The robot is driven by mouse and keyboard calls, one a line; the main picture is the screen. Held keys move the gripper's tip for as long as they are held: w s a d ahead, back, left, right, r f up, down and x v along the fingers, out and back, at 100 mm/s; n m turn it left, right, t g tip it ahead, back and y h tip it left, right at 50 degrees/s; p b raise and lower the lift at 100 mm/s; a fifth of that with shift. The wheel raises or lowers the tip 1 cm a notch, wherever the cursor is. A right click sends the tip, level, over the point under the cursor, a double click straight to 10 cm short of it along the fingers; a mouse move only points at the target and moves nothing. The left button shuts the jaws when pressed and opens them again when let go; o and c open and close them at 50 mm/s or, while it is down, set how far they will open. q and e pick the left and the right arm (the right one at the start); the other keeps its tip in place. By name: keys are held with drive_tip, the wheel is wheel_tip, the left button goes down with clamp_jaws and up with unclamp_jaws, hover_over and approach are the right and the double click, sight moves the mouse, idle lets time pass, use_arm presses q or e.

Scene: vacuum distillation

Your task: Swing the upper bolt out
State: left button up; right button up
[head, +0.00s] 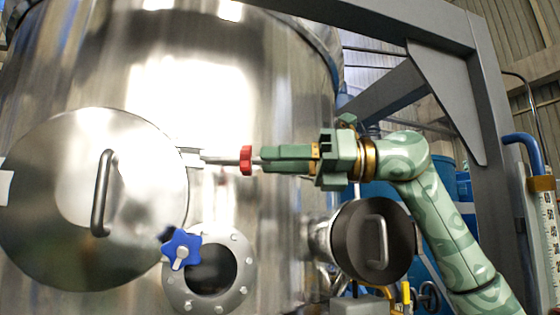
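The upper bolt (220,161) is a light metal rod with a red knob (246,160). It sticks out to the right from the right edge of the round steel hatch cover (60,235), roughly level. My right gripper (264,159) comes in from the right and points left, its fingertips right beside the red knob. The fingers show nearly edge-on and look close together. I cannot tell whether they hold the bolt's end or are only near it. My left gripper is out of view.
A blue star knob (181,249) sits lower, by a flanged round port (231,285). The cover has a curved handle (103,193). A dark round cover (369,240) with a handle stands below my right arm. A grey frame (487,120) rises at right.

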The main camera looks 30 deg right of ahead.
drive_tip(key=b+v, duration=0.1)
drive_tip(key=v, duration=1.5)
drive_tip(key=shift+d, duration=0.25)
drive_tip(key=shift+f, duration=0.1)
